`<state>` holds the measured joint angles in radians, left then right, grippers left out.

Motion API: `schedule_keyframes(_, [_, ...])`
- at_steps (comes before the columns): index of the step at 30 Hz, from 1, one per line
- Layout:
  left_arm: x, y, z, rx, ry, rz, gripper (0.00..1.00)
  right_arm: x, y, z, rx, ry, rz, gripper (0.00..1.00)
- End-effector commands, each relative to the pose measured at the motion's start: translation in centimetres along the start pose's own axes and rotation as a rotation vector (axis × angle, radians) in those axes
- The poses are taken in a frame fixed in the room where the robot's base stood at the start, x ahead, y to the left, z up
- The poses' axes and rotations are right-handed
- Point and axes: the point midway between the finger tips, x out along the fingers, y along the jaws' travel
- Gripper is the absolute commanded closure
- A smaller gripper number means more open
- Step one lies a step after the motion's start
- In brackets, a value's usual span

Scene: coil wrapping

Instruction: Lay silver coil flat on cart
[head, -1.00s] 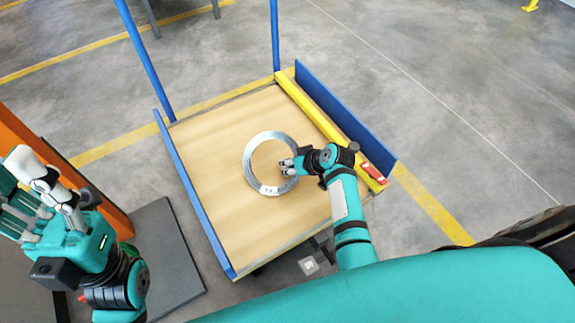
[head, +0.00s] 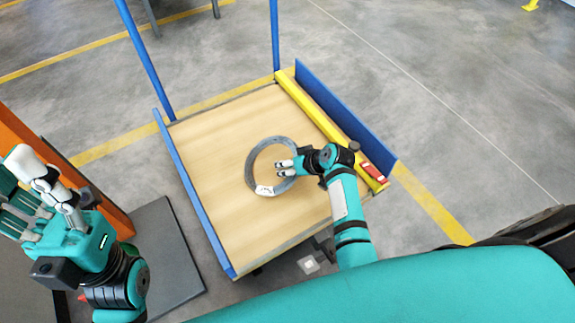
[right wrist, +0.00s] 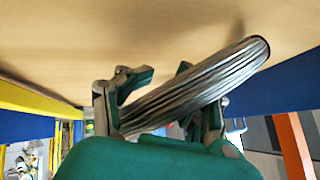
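The silver coil (head: 252,158) is a ring with a white label, over the middle of the cart's wooden deck (head: 215,215). In the right wrist view the coil (right wrist: 215,80) shows edge-on and slanted against the deck, its far edge close to the wood; I cannot tell whether it touches. My right gripper (head: 285,168) is at the coil's right side. Its fingers (right wrist: 168,80) stand apart on either side of the coil, which lies askew between them rather than clamped flat. My left gripper (head: 40,190) is at the far left, away from the cart, its finger opening unclear.
The cart has blue side boards (head: 345,115) and blue posts (head: 145,60). A yellow bar (head: 318,118) and a red item (head: 373,172) lie along its right side. An orange frame (head: 75,170) stands at the left. The deck around the coil is clear.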

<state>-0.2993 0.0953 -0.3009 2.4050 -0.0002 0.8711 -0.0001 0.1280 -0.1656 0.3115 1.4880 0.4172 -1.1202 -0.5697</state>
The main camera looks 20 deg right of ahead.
Motion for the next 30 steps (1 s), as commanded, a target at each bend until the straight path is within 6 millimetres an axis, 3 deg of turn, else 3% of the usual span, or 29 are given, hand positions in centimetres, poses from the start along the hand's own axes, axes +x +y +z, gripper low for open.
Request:
schedule_keyframes(7, [0.0,0.0,0.0,0.001,-0.001,-0.001,0.6,-1.6,0.1,0.1,-0.002,0.0,0.002,0.66])
schedule_keyframes(21, [0.0,0.0,0.0,0.001,0.0,0.0,0.6,-10.7,0.1,-0.1,-0.002,0.003,0.002,0.66])
schedule_keyframes(30, [0.0,0.0,0.0,0.001,0.0,0.0,0.6,-12.1,0.0,-0.1,0.0,0.002,-0.001,0.66])
